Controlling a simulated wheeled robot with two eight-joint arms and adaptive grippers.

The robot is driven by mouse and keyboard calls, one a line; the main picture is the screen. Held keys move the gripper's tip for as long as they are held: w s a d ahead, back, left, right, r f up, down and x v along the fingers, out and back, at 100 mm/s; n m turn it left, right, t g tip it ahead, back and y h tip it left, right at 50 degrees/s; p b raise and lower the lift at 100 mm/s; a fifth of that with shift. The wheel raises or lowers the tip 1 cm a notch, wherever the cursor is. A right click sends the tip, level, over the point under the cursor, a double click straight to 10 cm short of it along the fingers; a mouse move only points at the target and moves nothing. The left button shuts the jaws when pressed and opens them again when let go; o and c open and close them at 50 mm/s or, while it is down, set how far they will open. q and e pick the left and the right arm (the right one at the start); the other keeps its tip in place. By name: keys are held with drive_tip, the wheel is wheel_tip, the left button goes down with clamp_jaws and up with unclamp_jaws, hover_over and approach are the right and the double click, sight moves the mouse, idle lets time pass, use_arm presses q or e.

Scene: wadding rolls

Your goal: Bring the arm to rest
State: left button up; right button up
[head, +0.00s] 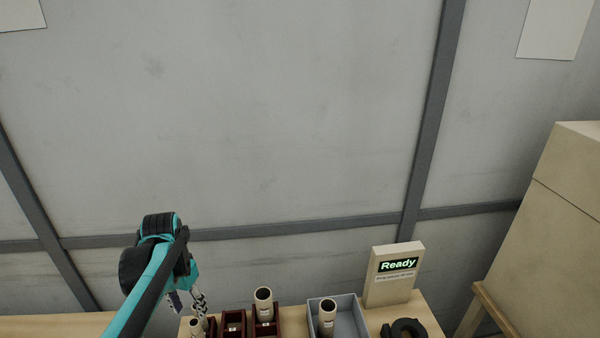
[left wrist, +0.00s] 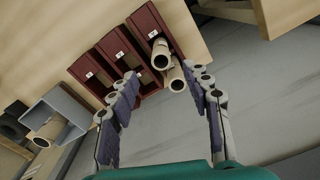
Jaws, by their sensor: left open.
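My left arm (head: 150,285) reaches in from the lower left of the head view. Its gripper (head: 188,303) hangs over the left end of the table, near a beige roll (head: 197,328) that is partly cut off. In the left wrist view its two fingers (left wrist: 160,75) stand wide apart, with nothing held between them. Beyond the fingertips two beige rolls show, one (left wrist: 161,56) beside the other (left wrist: 176,80), by the dark red holders (left wrist: 118,42). My right gripper is not in view.
A beige roll (head: 264,305) stands in a dark red holder (head: 268,328). Another roll (head: 327,318) is in a grey tray (head: 352,320). A sign reading "Ready" (head: 396,268) stands behind black rings (head: 405,329). A large beige box (head: 545,230) is at right.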

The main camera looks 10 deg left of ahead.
use_arm(q)
drive_tip(key=s+d+t, duration=0.3)
drive_tip(key=d, duration=0.5)
drive_tip(key=s+d+t, duration=0.3)
drive_tip(key=d+t, duration=0.1)
drive_tip(key=d, duration=0.5)
drive_tip(key=shift+s+d+n, duration=0.25)
drive_tip(key=shift+s+n, duration=0.05)
drive_tip(key=shift+s, duration=0.1)
